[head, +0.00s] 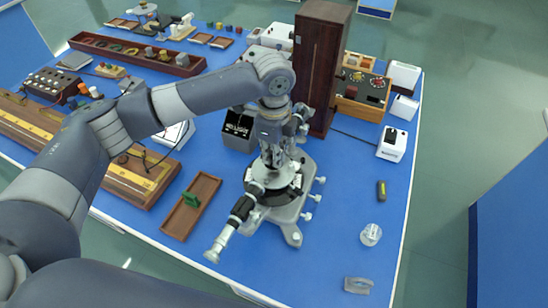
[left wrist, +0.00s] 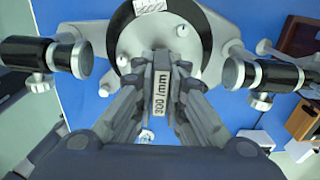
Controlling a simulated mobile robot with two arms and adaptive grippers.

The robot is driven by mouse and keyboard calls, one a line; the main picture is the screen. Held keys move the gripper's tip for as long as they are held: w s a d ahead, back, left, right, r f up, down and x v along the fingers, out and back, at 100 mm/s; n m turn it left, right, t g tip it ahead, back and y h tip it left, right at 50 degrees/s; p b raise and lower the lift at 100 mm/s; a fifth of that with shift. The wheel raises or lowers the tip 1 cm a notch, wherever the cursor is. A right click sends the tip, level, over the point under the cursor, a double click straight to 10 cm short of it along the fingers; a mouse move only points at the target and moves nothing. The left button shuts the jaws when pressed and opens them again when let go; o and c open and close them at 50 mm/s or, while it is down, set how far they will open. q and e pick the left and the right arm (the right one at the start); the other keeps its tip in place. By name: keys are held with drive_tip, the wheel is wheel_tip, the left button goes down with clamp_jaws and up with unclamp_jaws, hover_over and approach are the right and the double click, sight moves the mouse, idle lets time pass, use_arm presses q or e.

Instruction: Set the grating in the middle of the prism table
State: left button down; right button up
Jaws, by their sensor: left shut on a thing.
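My left gripper (head: 274,164) points down over the spectrometer (head: 285,205). In the left wrist view the gripper (left wrist: 162,85) is shut on the grating (left wrist: 161,92), a narrow pale piece marked "300 /mm". The grating lies over the front part of the round grey prism table (left wrist: 190,40), which has small knobs on it. In the head view the fingers hide the grating and part of the prism table (head: 262,174). I cannot tell whether the grating touches the table. My right gripper is not in view.
The telescope (head: 240,210) sticks out toward the front left. A wooden tray with a green piece (head: 191,199) lies left of the spectrometer. A tall brown cabinet (head: 318,60) stands behind it.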

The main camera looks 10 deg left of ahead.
use_arm(q)
drive_tip(key=shift+f, duration=1.3)
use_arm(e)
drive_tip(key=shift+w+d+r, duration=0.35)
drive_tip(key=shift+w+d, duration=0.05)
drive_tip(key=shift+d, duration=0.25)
use_arm(q)
drive_tip(key=shift+f, duration=0.1)
drive_tip(key=c, duration=1.7)
unclamp_jaws()
drive_tip(key=shift+o, duration=0.2)
drive_tip(key=shift+r, duration=0.45)
wheel_tip(320, 180, up, 11)
drive_tip(key=shift+r+b, duration=0.2)
drive_tip(key=shift+b, duration=1)
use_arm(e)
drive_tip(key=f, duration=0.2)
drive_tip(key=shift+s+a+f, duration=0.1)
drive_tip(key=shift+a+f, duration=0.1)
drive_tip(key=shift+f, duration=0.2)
use_arm(q)
drive_tip(key=shift+s+f, duration=0.1)
drive_tip(key=shift+s, duration=0.05)
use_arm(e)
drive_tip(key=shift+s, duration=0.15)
